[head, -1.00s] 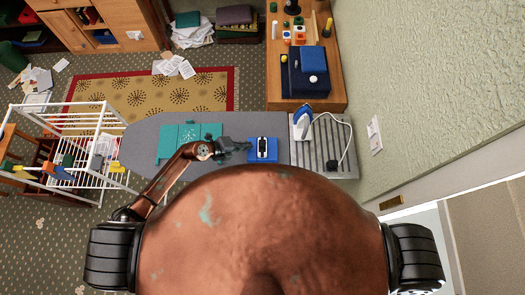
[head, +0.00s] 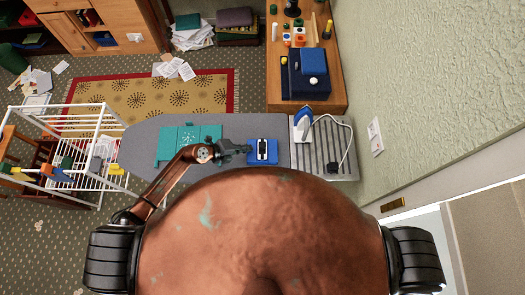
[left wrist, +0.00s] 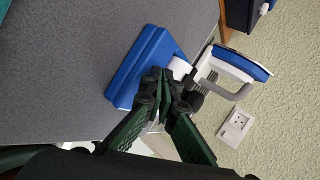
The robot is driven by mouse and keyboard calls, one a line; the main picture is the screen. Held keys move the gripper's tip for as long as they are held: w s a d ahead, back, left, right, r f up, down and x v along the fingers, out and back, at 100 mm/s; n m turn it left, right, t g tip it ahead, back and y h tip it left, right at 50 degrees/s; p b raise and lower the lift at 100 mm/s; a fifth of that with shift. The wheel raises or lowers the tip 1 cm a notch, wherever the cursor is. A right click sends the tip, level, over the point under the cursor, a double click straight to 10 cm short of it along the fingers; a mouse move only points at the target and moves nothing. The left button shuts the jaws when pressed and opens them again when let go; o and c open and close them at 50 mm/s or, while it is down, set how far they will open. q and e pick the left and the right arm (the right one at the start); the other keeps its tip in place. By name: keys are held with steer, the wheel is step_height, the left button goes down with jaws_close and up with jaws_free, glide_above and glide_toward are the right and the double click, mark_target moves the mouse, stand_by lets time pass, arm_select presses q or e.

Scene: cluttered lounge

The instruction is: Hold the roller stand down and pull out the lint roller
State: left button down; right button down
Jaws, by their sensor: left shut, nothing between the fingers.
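The blue roller stand (head: 255,159) sits on the grey ironing board, with a black and white part on its top. In the left wrist view the stand (left wrist: 142,62) is a blue block, and a white cylinder (left wrist: 180,67), which looks like the lint roller, shows at its right side. My left gripper (head: 247,148) is at the left side of the stand in the head view. Its dark green fingers (left wrist: 165,84) are shut and empty, and overlap the stand's near edge in the wrist view. I cannot tell whether they touch it. My right gripper is not in view.
A teal cloth (head: 180,145) lies on the ironing board (head: 145,130) to the left. A blue and white iron (head: 304,124) with a white cord stands on the slatted rest (head: 325,168) at right. A white drying rack (head: 70,170) is further left.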

arm_select(q)
steer(key=shift+f, duration=0.25)
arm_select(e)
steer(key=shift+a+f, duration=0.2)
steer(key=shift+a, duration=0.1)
arm_select(q)
steer(key=shift+f+b, duration=0.2)
steer(key=shift+b, duration=0.1)
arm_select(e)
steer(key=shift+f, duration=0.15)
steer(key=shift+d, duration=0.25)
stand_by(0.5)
arm_select(q)
steer(key=shift+s+f, duration=0.1)
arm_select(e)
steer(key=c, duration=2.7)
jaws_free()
